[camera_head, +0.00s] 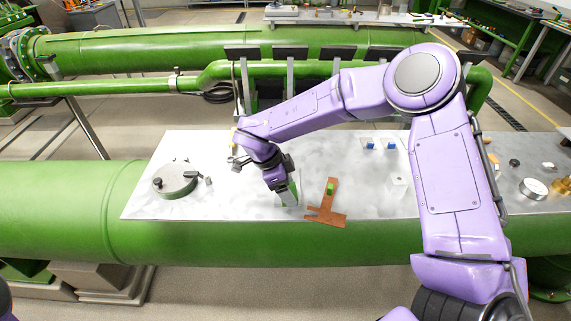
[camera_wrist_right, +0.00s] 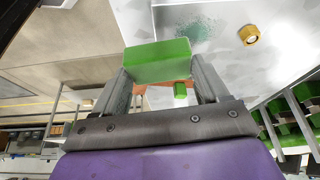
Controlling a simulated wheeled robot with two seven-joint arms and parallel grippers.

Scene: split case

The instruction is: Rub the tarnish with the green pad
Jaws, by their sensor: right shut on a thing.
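My right gripper (camera_head: 287,196) is shut on a bright green pad (camera_wrist_right: 158,62), which sits across its fingertips in the right wrist view. The gripper points down over the grey metal top, just left of a copper-brown notched plate (camera_head: 326,215). A patch of speckled green tarnish (camera_wrist_right: 200,30) shows on the grey surface beyond the pad in the right wrist view. I cannot tell whether the pad touches the surface. The tarnish cannot be made out in the head view. My left gripper is out of view.
A small green block (camera_head: 331,187) lies on the copper-brown plate. A round lidded metal fitting (camera_head: 175,179) stands at the left. Small blue-topped pieces (camera_head: 371,145) are behind the plate. A brass nut-like piece (camera_wrist_right: 249,34) is near the tarnish. Loose parts lie at the right.

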